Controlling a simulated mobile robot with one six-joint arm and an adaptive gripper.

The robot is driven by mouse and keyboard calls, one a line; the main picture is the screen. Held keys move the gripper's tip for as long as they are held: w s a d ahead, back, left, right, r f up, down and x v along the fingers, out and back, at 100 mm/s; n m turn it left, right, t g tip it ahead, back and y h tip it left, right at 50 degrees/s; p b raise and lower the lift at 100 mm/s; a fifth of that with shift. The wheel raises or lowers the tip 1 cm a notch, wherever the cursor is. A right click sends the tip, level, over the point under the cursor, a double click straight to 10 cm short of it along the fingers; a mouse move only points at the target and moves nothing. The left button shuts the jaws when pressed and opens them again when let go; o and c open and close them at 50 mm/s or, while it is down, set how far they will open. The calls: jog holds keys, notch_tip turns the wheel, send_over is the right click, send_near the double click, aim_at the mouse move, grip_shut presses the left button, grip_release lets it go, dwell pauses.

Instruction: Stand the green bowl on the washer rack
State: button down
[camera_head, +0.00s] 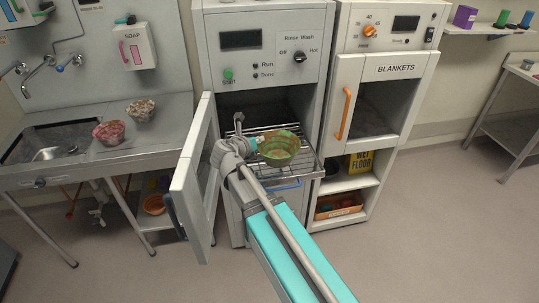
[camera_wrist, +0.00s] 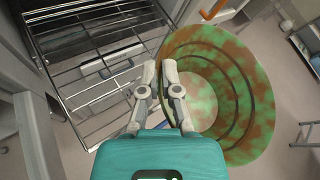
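The green bowl (camera_head: 279,150), mottled with orange-brown stains, is at the washer opening, over the wire rack (camera_head: 306,170). My gripper (camera_head: 256,143) is at the bowl's left side. In the wrist view my gripper (camera_wrist: 160,66) has its fingers close together with the rim of the bowl (camera_wrist: 235,75) between them. The bowl's inside faces the camera, and it lies right of the rack (camera_wrist: 90,68). The rack looks empty and is pulled partly out. The bowl appears held above it; any contact beneath is hidden.
The washer door (camera_head: 190,180) stands open at left. A reddish bowl (camera_head: 109,132) and a speckled bowl (camera_head: 140,109) are by the sink (camera_head: 60,140). The blankets cabinet (camera_head: 385,95) is at right, above shelves with a yellow wet-floor sign (camera_head: 361,162). Open floor lies further right.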

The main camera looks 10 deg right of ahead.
jog(key=shift+d, duration=0.1)
jog(key=w+f+b, duration=0.2)
jog(key=w, duration=0.6)
jog(key=w+d+f+n+t+y+b, duration=0.1)
jog(key=w+f+b, duration=0.1)
jog(key=w, duration=0.5)
jog(key=shift+w+f, duration=0.25)
jog(key=shift+w, duration=0.1)
notch_tip(320, 180, down, 6)
jog(key=b, duration=0.6)
jog(key=shift+f+b, duration=0.15)
jog(key=shift+b, duration=0.15)
jog(key=shift+f, duration=0.1)
jog(key=shift+f+b, duration=1.8)
jog(key=shift+b, duration=0.1)
jog(key=shift+f, duration=0.15)
